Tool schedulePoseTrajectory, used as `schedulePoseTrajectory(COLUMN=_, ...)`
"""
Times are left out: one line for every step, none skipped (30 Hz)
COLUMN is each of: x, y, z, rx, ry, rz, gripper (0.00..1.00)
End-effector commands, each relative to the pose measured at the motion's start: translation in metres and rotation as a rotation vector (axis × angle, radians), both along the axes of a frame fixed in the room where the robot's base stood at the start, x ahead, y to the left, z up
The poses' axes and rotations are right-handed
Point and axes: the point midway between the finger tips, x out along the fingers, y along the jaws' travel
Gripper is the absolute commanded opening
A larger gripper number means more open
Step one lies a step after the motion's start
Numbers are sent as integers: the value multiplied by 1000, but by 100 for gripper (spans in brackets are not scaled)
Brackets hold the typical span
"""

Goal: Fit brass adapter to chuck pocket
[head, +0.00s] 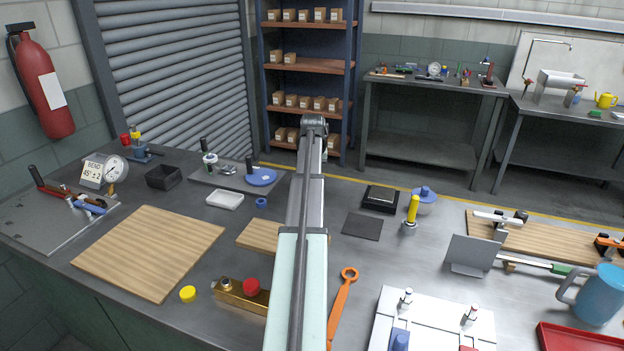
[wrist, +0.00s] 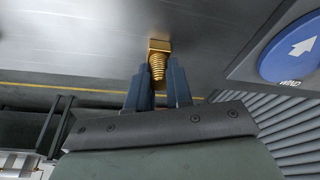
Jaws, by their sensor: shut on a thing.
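In the wrist view my gripper (wrist: 159,90) is shut on the brass adapter (wrist: 158,70), a ribbed gold piece with a square end pointing away from the fingers. The adapter is over or near a bare grey metal surface; I cannot tell whether it touches it. A blue disc (wrist: 292,47) with a white arrow and lettering lies to the right of the adapter, apart from it. In the head view the disc (head: 262,177) sits on a grey plate (head: 229,180). My own arm hides my gripper and the adapter there. I cannot make out the chuck pocket for certain.
Left of my arm are a wooden board (head: 150,250), a white tray (head: 225,200), a black bin (head: 163,177) and a brass block (head: 225,290). To the right are a black box (head: 380,198), an orange wrench (head: 341,305) and a yellow-handled tool (head: 412,212).

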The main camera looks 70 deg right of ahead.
Motion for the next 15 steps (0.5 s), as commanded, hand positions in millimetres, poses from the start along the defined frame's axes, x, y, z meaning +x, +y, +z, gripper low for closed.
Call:
schedulePoseTrajectory(x=0, y=0, z=0, rx=0, ry=0, rz=0, gripper=0)
schedulePoseTrajectory(x=0, y=0, z=0, rx=0, ry=0, rz=0, gripper=0)
schedulePoseTrajectory(x=0, y=0, z=0, rx=0, ry=0, rz=0, gripper=0)
schedulePoseTrajectory(x=0, y=0, z=1, rx=0, ry=0, rz=0, gripper=0)
schedulePoseTrajectory(x=0, y=0, z=2, rx=-1, ry=0, rz=0, gripper=0)
schedulePoseTrajectory(x=0, y=0, z=4, rx=-1, ry=0, rz=0, gripper=0)
schedulePoseTrajectory(x=0, y=-1, z=6, rx=-1, ry=0, rz=0, gripper=0)
schedulePoseTrajectory(x=0, y=-1, z=9, rx=-1, ry=0, rz=0, gripper=0)
schedulePoseTrajectory(x=0, y=-1, z=13, rx=-1, ry=0, rz=0, gripper=0)
schedulePoseTrajectory(x=0, y=-1, z=17, rx=-1, ry=0, rz=0, gripper=0)
schedulePoseTrajectory(x=0, y=-1, z=22, rx=-1, ry=0, rz=0, gripper=0)
schedulePoseTrajectory(x=0, y=-1, z=29, rx=-2, ry=-1, rz=0, gripper=0)
schedulePoseTrajectory(x=0, y=-1, z=34, rx=-3, ry=-1, rz=0, gripper=0)
schedulePoseTrajectory(x=0, y=-1, z=39, rx=-3, ry=-1, rz=0, gripper=0)
schedulePoseTrajectory(x=0, y=-1, z=46, rx=-2, ry=-1, rz=0, gripper=0)
